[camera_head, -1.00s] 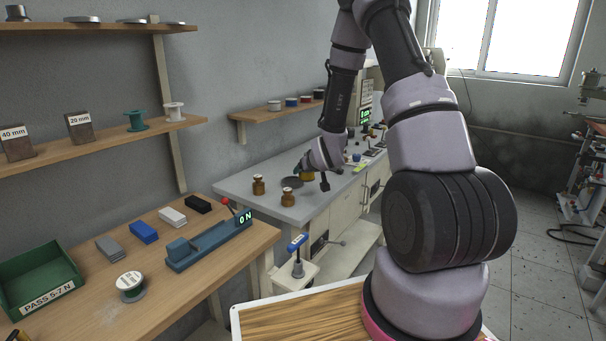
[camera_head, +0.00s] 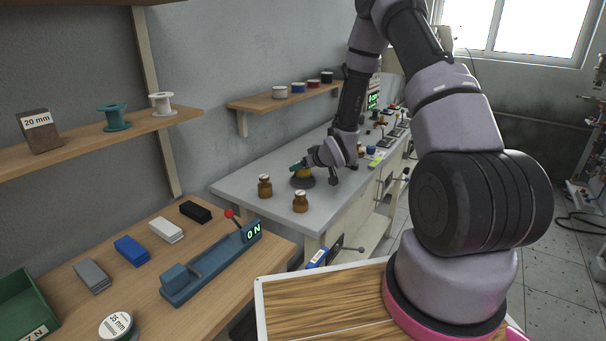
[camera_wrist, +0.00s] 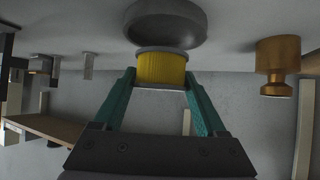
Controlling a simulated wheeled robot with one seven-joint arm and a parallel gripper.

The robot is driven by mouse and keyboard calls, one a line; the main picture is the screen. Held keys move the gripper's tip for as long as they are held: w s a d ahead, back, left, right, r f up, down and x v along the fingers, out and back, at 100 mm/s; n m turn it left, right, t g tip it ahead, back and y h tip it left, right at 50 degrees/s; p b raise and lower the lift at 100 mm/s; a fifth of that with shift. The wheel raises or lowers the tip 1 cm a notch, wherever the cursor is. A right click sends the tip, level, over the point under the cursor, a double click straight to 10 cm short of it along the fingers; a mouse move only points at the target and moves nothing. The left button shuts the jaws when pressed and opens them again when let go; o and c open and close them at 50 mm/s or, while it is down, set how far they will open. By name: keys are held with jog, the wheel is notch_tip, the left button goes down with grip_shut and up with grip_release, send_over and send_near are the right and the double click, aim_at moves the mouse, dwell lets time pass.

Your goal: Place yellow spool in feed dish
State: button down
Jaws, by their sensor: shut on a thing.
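The yellow spool (camera_wrist: 162,68) is between the green fingers of my gripper (camera_wrist: 163,82), which is shut on it. In the head view the yellow spool (camera_head: 302,173) shows small under my gripper (camera_head: 299,167), directly above the dark grey round feed dish (camera_head: 304,184). In the wrist view, which is upside down, the feed dish (camera_wrist: 165,22) lies right beside the spool's far flange. Whether the spool touches the dish I cannot tell. The dish's inside is mostly hidden.
Two brown bottle-like pieces (camera_head: 265,186) (camera_head: 300,202) stand on the grey bench (camera_head: 240,187) left of and in front of the dish. One brass-brown piece (camera_wrist: 278,66) shows in the wrist view. A shelf with several spools (camera_head: 279,92) hangs behind the bench.

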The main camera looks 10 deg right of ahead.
jog(key=shift+f, duration=1.35)
